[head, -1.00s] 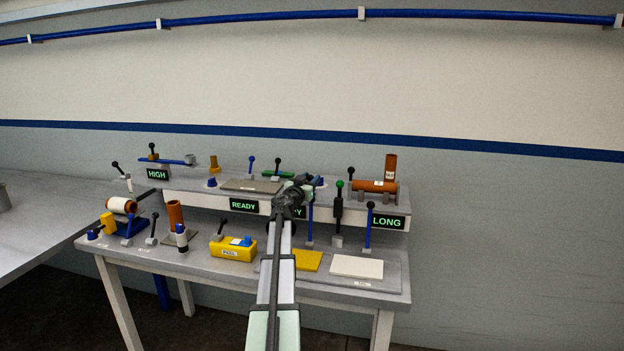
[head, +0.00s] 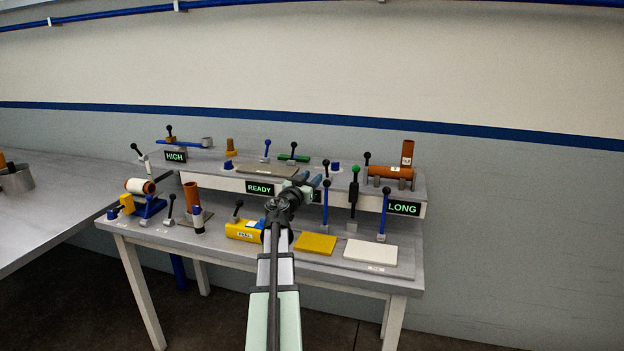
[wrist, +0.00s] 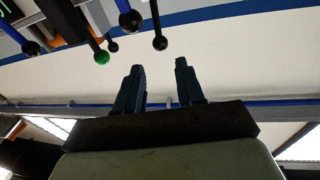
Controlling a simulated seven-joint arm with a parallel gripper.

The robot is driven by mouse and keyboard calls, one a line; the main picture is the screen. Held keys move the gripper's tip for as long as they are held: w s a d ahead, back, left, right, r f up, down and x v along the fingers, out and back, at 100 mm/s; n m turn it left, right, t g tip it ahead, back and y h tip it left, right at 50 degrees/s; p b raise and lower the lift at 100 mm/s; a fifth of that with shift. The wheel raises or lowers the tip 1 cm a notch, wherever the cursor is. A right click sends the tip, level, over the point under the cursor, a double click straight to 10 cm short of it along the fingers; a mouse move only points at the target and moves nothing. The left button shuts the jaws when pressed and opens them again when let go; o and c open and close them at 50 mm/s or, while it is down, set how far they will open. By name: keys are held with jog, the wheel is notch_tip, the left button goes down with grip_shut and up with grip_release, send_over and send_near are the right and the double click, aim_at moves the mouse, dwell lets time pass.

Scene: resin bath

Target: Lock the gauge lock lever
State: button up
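Several upright levers stand along the bench; no label I can read says which is the gauge lock lever. At the right, by the LONG sign (head: 403,208), are a blue lever with a black knob (head: 383,213) and a black lever with a green knob (head: 354,195). Another blue lever (head: 325,203) stands just right of my gripper (head: 314,182), which is in front of the upper shelf. In the wrist view my gripper (wrist: 158,68) has its two fingers apart with nothing between them. A green knob (wrist: 101,57) and a black knob (wrist: 160,43) show beyond the fingertips.
The raised shelf holds an orange tube (head: 390,172) on a stand and a HIGH sign (head: 174,156). Below are a yellow box (head: 244,231), a yellow plate (head: 316,244) and a white plate (head: 370,252). A side table (head: 45,215) is at the left.

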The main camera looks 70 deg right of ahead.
aim_at(325, 164)
jog(key=shift+r, duration=0.1)
jog(key=shift+r+y, duration=0.5)
jog(key=shift+y, duration=0.1)
jog(key=x, duration=1.3)
jog(key=shift+d, duration=0.35)
grip_shut()
jog(key=shift+w, duration=0.1)
